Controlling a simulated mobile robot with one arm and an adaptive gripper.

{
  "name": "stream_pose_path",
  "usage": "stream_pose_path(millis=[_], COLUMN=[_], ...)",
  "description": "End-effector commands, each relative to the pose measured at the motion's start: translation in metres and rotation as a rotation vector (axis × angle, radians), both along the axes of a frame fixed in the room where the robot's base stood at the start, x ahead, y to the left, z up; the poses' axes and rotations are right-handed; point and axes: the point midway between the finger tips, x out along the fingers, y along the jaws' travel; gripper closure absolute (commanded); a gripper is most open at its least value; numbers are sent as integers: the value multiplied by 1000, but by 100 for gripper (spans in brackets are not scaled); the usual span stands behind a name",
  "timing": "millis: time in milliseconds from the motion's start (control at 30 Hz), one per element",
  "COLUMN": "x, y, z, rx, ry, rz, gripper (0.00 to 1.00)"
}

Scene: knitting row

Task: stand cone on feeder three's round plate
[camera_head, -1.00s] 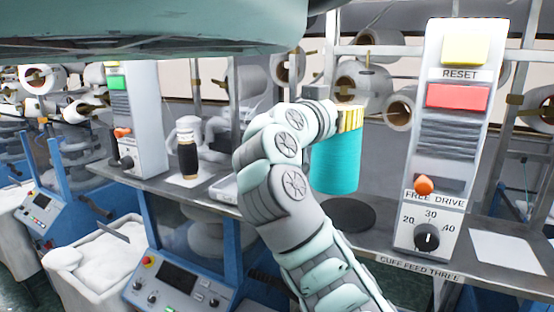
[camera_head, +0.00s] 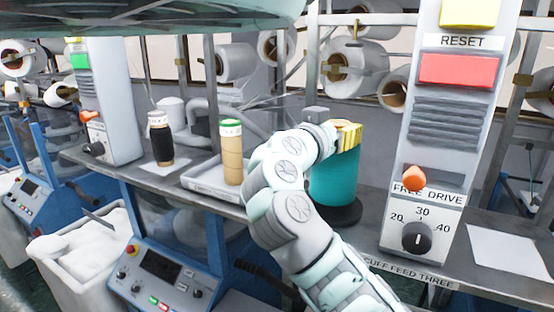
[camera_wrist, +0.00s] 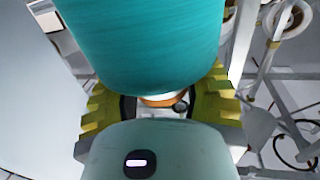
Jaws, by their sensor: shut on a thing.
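The teal cone (camera_head: 335,178) is upright, with its base at or just above the dark round plate (camera_head: 346,214) on the shelf marked CUFF FEED THREE. I cannot tell whether its base touches the plate. My gripper (camera_head: 348,136) is at the top of the cone. In the wrist view the yellow fingers of my gripper (camera_wrist: 160,105) close on the narrow end of the teal cone (camera_wrist: 150,40), which fills the upper middle. My arm hides part of the cone's left side and part of the plate.
A control panel (camera_head: 440,120) with a red RESET button, orange lever and dial stands just right of the cone. A tan cone with a green top (camera_head: 231,152) stands in a tray at left. A black cone (camera_head: 160,139) stands farther left. A white sheet (camera_head: 506,247) lies at right.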

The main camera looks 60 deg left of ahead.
Motion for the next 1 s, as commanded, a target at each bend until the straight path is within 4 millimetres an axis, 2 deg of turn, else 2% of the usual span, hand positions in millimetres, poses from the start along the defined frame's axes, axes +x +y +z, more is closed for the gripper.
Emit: stream_pose_path(millis=[133,600,633,867,1000], x=[-2,-2,-2,-2,-1], y=[1,1,1,1,1], z=[-15,-19,-19,-18,-18], rx=[-1,3,3,0,0], ry=[-3,-3,-1,-1,-1], rz=[4,5,5,4,3], gripper=[93,93,46,22,20])
